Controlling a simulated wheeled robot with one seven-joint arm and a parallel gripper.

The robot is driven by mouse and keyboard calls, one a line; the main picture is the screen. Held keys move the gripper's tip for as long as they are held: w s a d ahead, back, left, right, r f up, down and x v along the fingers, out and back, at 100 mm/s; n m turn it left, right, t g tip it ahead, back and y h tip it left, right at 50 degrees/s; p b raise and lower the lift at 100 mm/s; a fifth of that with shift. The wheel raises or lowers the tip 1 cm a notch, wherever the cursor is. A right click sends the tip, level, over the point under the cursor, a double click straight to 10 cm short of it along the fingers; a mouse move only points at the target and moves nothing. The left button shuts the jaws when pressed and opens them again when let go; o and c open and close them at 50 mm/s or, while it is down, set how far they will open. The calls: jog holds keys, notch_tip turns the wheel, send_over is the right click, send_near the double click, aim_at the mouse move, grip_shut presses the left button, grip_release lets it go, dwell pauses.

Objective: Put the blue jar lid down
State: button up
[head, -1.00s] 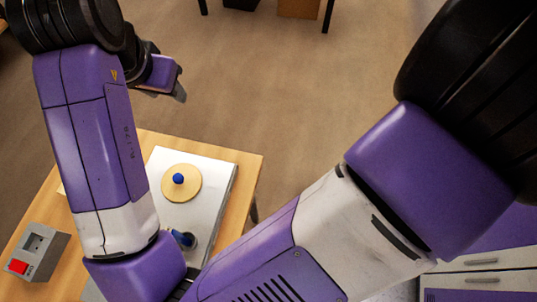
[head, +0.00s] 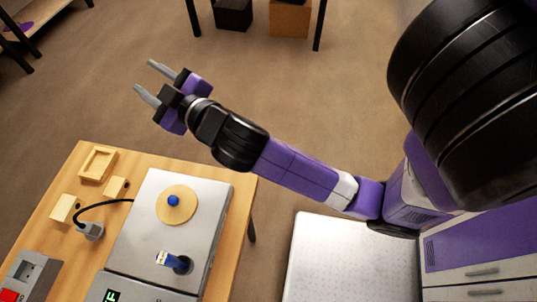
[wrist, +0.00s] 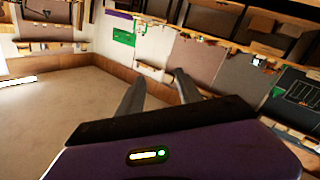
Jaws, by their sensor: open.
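My gripper (head: 143,75) is open and empty, above the floor beyond the bench's far edge, well apart from the lid. The wrist view shows its two fingers (wrist: 158,76) spread with nothing between them; the lid is not in that view.
A wooden tray (head: 97,164), small wooden blocks (head: 66,208) and a cabled plug (head: 91,231) lie at the left. A grey box with a red switch (head: 27,272) is at front left.

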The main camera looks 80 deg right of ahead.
jog(key=s+a+f+n+y, duration=0.1)
jog(key=s+a+f+y, duration=0.1)
jog(key=s+a+f, duration=0.1)
jog(key=s+a+f+n+y, duration=0.1)
jog(key=s+a+f+y, duration=0.1)
jog(key=s, duration=0.4)
jog(key=s+a+f+n+y, duration=0.1)
jog(key=s+a+f+y, duration=0.1)
jog(key=s+a+f, duration=0.2)
jog(key=shift+s+a+f+y, duration=0.15)
jog(key=shift+a+f, duration=0.15)
jog(key=shift+f, duration=0.25)
jog(key=shift+s+a+f+y, duration=0.15)
jog(key=shift+a+f, duration=0.1)
jog(key=shift+f, duration=0.3)
jog(key=s+a+m, duration=0.1)
jog(key=s+a, duration=0.3)
jog(key=s, duration=0.3)
jog(key=s+a+m+g+y, duration=0.1)
jog(key=s+a+m, duration=0.1)
jog(key=s, duration=0.5)
jog(key=shift+a, duration=0.9)
jog(key=shift+a+r, duration=0.1)
jog(key=shift+a, duration=0.05)
